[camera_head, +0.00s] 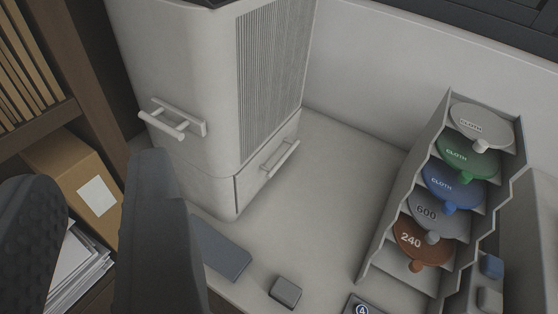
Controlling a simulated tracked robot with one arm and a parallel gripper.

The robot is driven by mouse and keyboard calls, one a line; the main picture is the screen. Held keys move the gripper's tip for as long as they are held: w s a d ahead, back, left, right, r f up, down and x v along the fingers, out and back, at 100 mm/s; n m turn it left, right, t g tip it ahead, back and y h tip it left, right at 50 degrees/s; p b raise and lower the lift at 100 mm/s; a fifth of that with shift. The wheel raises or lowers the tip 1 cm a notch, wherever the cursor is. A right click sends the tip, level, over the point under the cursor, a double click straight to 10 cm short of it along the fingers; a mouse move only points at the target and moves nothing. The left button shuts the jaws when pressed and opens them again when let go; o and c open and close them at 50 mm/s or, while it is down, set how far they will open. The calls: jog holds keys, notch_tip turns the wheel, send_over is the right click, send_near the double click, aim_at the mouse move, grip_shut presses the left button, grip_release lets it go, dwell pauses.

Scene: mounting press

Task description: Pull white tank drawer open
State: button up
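The white tank unit (185,60) stands upright at the upper left, with rounded edges and a ribbed grille on its right face. A drawer front (262,172) sits low on that right face, below the grille, and looks flush and shut. It carries a pale bar handle (280,158). Another bar handle (170,122) sticks out from the unit's left face. My gripper (95,185) is at the lower left, its two dark fingers apart with nothing between them. It is in front of the unit and left of the drawer handle, touching neither handle.
A stepped rack (375,245) with coloured discs stands at the right. A dark flat block (222,250) and a small grey block (285,292) lie on the white counter (330,170). A shelf with a cardboard box (75,170) and papers (80,265) is at the left.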

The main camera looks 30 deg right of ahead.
jog(key=w+d+f+m+h, duration=0.1)
jog(key=w+d+f+m, duration=0.25)
jog(key=w+f, duration=0.35)
jog(key=w+d+f+m+t, duration=0.1)
jog(key=w+d+f+m, duration=0.1)
jog(key=w+d+f, duration=0.4)
jog(key=w+d+f+m+h, duration=0.1)
jog(key=w+d+f+m, duration=0.2)
jog(key=w+f, duration=0.45)
jog(key=m+t, duration=0.3)
jog(key=m, duration=1)
send_near(279, 162)
jog(key=w, duration=0.6)
jog(key=w+d+b, duration=0.1)
jog(key=w, duration=0.3)
jog(key=shift+d+r, duration=0.1)
jog(key=shift+r, duration=0.1)
jog(key=shift+n, duration=0.25)
grip_shut()
